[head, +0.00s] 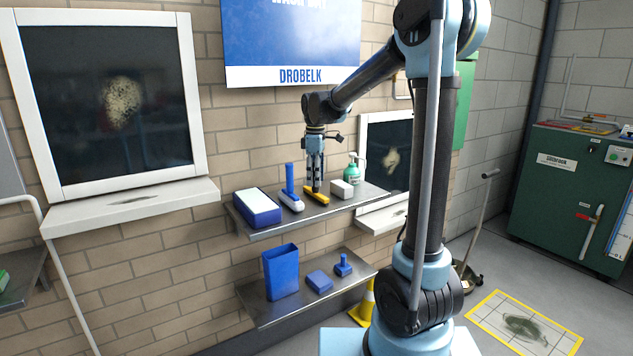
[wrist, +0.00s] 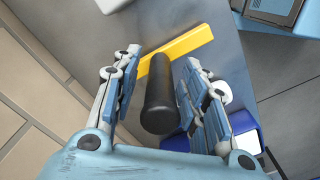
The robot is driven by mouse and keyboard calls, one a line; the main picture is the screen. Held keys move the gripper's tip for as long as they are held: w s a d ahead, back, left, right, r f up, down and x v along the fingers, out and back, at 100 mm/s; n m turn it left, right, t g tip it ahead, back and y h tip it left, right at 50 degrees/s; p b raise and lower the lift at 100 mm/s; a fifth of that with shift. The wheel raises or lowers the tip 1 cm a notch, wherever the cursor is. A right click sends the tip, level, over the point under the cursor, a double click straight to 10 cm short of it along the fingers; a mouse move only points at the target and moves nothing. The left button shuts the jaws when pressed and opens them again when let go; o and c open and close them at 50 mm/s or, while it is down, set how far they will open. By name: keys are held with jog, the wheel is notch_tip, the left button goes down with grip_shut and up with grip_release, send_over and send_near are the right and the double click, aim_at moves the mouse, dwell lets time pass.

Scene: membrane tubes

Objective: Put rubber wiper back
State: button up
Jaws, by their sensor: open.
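The rubber wiper is a yellow bar (head: 317,197) on the upper shelf, lying flat; it also shows in the wrist view (wrist: 190,42) with a thick black handle (wrist: 160,100) standing up from it. My gripper (head: 315,182) points down over the wiper. In the wrist view my gripper (wrist: 160,75) is open, one finger on each side of the black handle, with visible gaps. In the head view the fingers hide most of the handle. I cannot tell whether any finger touches it.
On the upper shelf (head: 275,224), a blue box with a white top (head: 256,208) and a blue-handled brush (head: 290,195) stand left of the wiper. A pale block (head: 342,189) and a green pump bottle (head: 352,168) stand right. The lower shelf (head: 300,306) holds a blue bin (head: 281,272) and small blue items.

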notch_tip(320, 180, up, 11)
jog(key=shift+f, duration=0.1)
jog(key=s+d+f+m+t, duration=0.1)
jog(key=s+d+f+m, duration=0.25)
jog(key=s+d, duration=0.4)
jog(key=s+d+f+m, duration=0.35)
jog(key=s+d, duration=0.25)
jog(key=s, duration=0.2)
jog(key=s+d+f+m, duration=0.4)
jog(key=s+f, duration=0.4)
jog(key=s+d+f+m+t, duration=0.1)
jog(key=s+d+f+m, duration=0.3)
jog(key=s+f, duration=0.4)
jog(key=shift+s+d+f+m, duration=0.15)
jog(key=shift+d+f+m, duration=0.05)
jog(key=shift+m, duration=0.2)
